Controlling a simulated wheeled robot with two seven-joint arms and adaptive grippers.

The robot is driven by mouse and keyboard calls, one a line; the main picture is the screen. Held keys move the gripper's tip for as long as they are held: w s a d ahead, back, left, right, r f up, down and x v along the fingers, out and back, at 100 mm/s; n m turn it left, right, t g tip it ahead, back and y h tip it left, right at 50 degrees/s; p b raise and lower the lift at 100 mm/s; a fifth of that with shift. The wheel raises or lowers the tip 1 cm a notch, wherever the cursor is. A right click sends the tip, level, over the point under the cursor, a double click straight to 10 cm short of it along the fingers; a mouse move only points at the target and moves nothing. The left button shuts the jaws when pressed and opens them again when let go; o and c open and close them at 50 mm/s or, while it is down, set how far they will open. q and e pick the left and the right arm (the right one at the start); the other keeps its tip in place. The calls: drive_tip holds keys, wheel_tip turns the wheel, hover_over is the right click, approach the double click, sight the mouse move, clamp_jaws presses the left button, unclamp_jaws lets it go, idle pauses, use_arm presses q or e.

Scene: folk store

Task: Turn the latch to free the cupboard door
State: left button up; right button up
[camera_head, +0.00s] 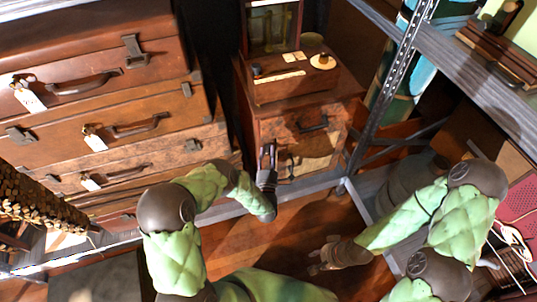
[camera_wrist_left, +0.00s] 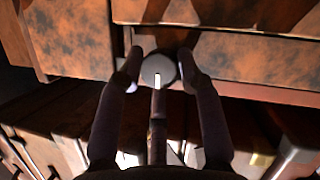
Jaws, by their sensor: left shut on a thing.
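The wooden cupboard (camera_head: 345,108) stands at the back centre, its worn front facing me. The wrist view shows its brown, scuffed front (camera_wrist_left: 245,62) close up. A round grey latch knob (camera_wrist_left: 157,69) with a pale strip sits at the cupboard front, between my left fingertips. My left gripper (camera_head: 268,148) is at the cupboard's left front and shut on this knob; the fingertips also show in the wrist view (camera_wrist_left: 160,68). In the head view the gripper hides the latch. My right gripper (camera_head: 318,262) hangs low over the floor, away from the cupboard; its opening is unclear.
Stacked brown suitcases (camera_head: 110,75) with tags stand close on the left. A wooden box (camera_head: 290,88) sits on the cupboard. A metal shelf post (camera_head: 395,85) rises at its right. Bare wooden floor (camera_head: 250,240) lies in front.

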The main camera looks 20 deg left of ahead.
use_arm(q)
drive_tip(key=shift+s+f, duration=0.1)
drive_tip(key=shift+f, duration=0.15)
drive_tip(key=o, duration=1.1)
drive_tip(key=shift+c, duration=0.2)
drive_tip(key=shift+o, duration=0.2)
drive_tip(key=shift+r, duration=0.1)
drive_tip(key=v, duration=1.2)
drive_tip(key=shift+a, duration=0.1)
